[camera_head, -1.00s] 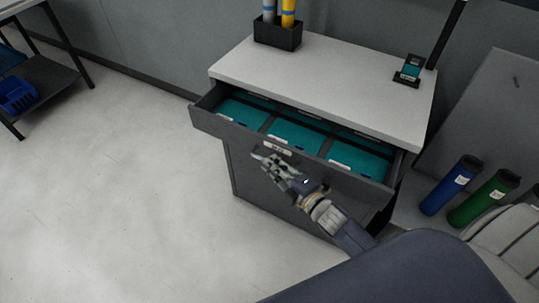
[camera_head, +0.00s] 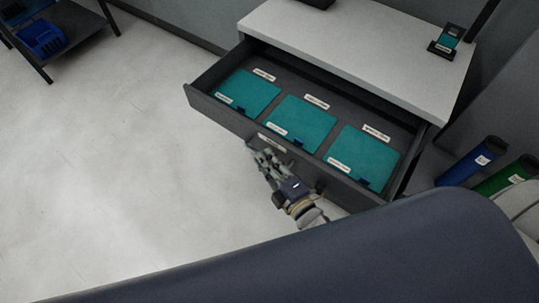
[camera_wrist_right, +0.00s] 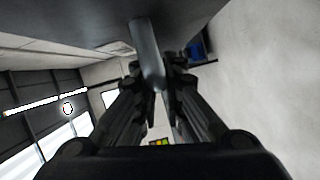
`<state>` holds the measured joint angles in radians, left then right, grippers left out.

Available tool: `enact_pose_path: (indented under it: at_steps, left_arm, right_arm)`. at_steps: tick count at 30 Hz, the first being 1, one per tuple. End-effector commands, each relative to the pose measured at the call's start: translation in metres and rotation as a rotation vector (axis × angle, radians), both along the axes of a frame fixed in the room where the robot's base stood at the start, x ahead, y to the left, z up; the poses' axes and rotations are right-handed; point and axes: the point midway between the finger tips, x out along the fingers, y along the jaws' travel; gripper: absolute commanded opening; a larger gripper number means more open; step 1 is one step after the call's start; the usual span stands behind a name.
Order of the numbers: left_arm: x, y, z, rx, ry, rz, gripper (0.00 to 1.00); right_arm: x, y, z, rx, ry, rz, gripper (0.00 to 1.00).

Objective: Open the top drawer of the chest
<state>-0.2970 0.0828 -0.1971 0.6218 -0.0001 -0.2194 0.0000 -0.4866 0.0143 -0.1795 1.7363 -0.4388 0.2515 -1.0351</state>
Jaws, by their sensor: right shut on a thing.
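The chest (camera_head: 350,45) has a white top and a dark grey body. Its top drawer (camera_head: 215,108) is pulled far out and shows three teal pads lying in it, each with small white labels. My right gripper (camera_head: 262,152) is at the middle of the drawer front, by its label. In the right wrist view, the gripper (camera_wrist_right: 160,85) is shut on a grey bar-like handle (camera_wrist_right: 147,50) under the dark drawer. In the head view the fingers hide most of the handle. My left gripper is in neither view.
A small dark stand with a teal item (camera_head: 446,40) is on the chest top at right. Blue (camera_head: 470,163) and green (camera_head: 505,177) cylinders are right of the chest. A shelf with a blue bin (camera_head: 42,38) is at far left. The floor left of the drawer is clear.

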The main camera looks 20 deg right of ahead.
Motion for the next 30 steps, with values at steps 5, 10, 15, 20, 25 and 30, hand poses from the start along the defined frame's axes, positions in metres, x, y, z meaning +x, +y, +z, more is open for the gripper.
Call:
enact_pose_path:
  at_steps: [5,10,15,20,25,30]
  left_arm:
    - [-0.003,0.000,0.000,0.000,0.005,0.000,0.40]
    - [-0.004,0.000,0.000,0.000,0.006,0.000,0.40]
    - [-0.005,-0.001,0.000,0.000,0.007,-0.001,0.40]
    - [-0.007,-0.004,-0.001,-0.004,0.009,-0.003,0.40]
    - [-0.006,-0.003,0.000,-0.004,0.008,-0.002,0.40]
    - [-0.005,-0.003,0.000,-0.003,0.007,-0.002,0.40]
  right_arm:
    - [0.000,0.000,-0.001,-0.001,0.002,-0.001,0.00]
    - [0.000,-0.001,-0.001,-0.001,0.002,-0.001,0.30]
    - [0.000,-0.001,-0.001,-0.001,0.002,-0.001,0.30]
    - [0.000,-0.001,0.000,0.000,0.001,-0.001,0.30]
    - [-0.011,-0.004,0.000,0.000,0.002,-0.001,0.30]
    - [-0.039,-0.012,0.001,-0.001,0.005,-0.001,0.30]
